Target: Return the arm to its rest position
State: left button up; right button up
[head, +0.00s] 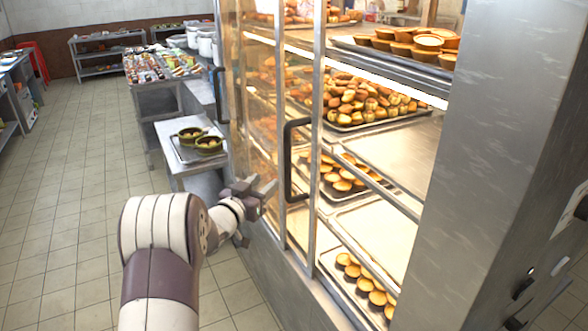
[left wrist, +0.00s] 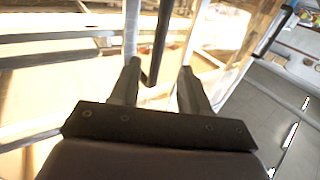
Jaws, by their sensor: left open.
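My left arm comes in from the lower left in the head view. Its gripper (head: 262,190) is in front of the glass display cabinet, just left of the dark vertical door handle (head: 291,160). In the left wrist view the two fingers of my left gripper (left wrist: 160,85) are apart. The dark handle (left wrist: 158,45) shows between and beyond them, and nothing is gripped. I cannot tell how far the fingertips are from the handle. My right gripper is not in view.
The lit cabinet holds trays of pastries (head: 365,100) on several shelves. A low side table (head: 180,165) with two green pots stands left of it. A counter with goods (head: 160,68) is behind. The tiled floor (head: 75,180) at left is clear.

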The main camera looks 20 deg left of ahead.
pick_arm(q)
jog(key=s+a+f+n+g+y, duration=0.1)
jog(key=s+f+n+g+y, duration=0.25)
jog(key=s+f+g, duration=0.8)
jog(key=s+d+m+g+h+p, duration=0.2)
jog(key=s+d+g, duration=0.3)
jog(key=s+d, duration=1.2)
jog(key=d+m+p, duration=0.1)
jog(key=d, duration=0.2)
jog(key=shift+s, duration=0.35)
jog(key=shift+r, duration=0.1)
